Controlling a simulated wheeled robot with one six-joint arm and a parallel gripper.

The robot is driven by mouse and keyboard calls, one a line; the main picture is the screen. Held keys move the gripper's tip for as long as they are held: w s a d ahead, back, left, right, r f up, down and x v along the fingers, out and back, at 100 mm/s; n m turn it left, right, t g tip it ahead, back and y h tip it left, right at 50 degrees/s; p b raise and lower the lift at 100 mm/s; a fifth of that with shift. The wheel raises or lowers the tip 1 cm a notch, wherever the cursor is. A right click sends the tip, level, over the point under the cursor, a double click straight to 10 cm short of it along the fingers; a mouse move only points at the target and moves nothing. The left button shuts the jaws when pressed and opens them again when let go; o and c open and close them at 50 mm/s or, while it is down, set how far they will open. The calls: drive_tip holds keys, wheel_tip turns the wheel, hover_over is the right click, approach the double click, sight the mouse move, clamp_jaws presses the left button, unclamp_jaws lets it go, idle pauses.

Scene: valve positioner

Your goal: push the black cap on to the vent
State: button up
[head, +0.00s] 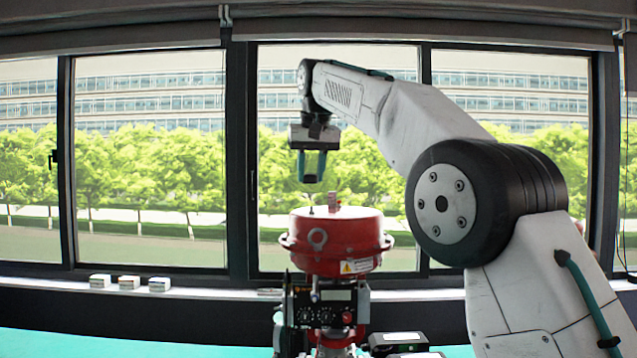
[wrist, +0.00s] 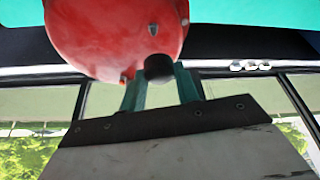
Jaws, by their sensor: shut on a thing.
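The black cap (wrist: 158,68) is held between the green fingers of my gripper (wrist: 160,80) in the wrist view. In the head view my gripper (head: 312,174) points straight down, above the left part of the red actuator housing (head: 335,240), with a gap beneath it. A thin upright stub (head: 311,210) stands on top of the housing below the fingers. A short reddish block (head: 333,202) stands at the top centre. I cannot tell for sure which of these is the vent. The cap is hard to make out in the head view.
Several small white boxes (head: 130,282) stand on the window sill at left. The air around my gripper is clear.

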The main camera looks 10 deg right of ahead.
sight(313, 182)
drive_tip(key=shift+s+r, duration=0.2)
drive_tip(key=shift+r, duration=0.15)
drive_tip(key=shift+d+f, duration=0.1)
drive_tip(key=shift+f, duration=2.65)
drive_tip(key=shift+f, duration=0.8)
drive_tip(key=o, duration=1.1)
drive_tip(key=v, duration=0.8)
drive_tip(key=s+d+f+g, duration=0.1)
drive_tip(key=s+d+f, duration=0.15)
drive_tip(key=s, duration=0.35)
drive_tip(key=s+d+f, duration=0.2)
drive_tip(key=s+d, duration=0.2)
drive_tip(key=s, duration=0.1)
drive_tip(key=s+d+f, duration=0.2)
drive_tip(key=s+f, duration=0.7)
drive_tip(key=s, duration=0.2)
drive_tip(key=s+d+f+g, duration=0.1)
drive_tip(key=s+d+f, duration=0.1)
drive_tip(key=s+f, duration=0.7)
drive_tip(key=s+d+f+g, duration=0.1)
drive_tip(key=s+d+f, duration=0.2)
drive_tip(key=s+f, duration=0.7)
drive_tip(key=shift+s+d+f+m, duration=0.15)
drive_tip(key=shift+s+m, duration=0.25)
drive_tip(key=shift+s, duration=1)
